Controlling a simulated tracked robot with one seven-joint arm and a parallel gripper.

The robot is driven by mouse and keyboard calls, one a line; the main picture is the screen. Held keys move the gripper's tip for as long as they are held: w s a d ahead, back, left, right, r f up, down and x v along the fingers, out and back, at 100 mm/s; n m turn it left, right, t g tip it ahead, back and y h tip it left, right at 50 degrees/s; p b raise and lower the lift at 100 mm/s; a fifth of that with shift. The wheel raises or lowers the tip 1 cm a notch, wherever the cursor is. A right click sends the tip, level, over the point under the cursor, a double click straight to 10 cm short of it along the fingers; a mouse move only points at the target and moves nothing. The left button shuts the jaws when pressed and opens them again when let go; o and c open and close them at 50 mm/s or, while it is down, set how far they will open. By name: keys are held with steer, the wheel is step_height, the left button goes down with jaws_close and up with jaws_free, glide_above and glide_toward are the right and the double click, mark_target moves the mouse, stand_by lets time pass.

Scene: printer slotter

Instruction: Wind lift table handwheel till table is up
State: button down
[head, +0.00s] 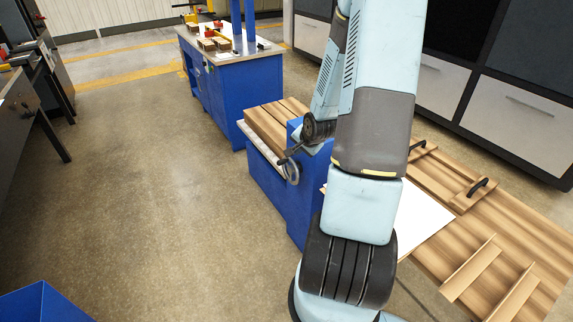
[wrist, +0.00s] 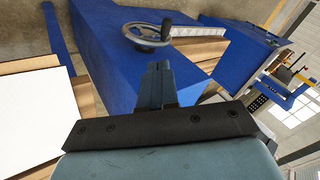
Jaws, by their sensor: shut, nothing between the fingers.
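In the head view my arm hides part of the blue cabinet.
A blue workbench (head: 232,92) with small wooden pieces stands behind. A wooden table (head: 480,230) with a white sheet (head: 420,222) is at the right. Grey cabinets (head: 515,110) line the back right. The floor at the left is open, with a blue bin (head: 42,304) at the front left.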

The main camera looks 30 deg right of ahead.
step_height(320, 180, down, 7)
steer(key=d+m+t, duration=0.1)
steer(key=d+m, duration=0.1)
steer(key=m, duration=0.2)
steer(key=t+y, duration=0.1)
glide_toward(288, 165)
step_height(288, 165, down, 2)
steer(key=a, duration=0.3)
steer(key=shift+w+d+f+m, duration=0.1)
steer(key=shift+w+m, duration=0.05)
steer(key=shift+w, duration=0.8)
steer(key=shift+w+f+m, duration=0.1)
steer(key=shift+w+m, duration=0.05)
steer(key=shift+w, duration=0.8)
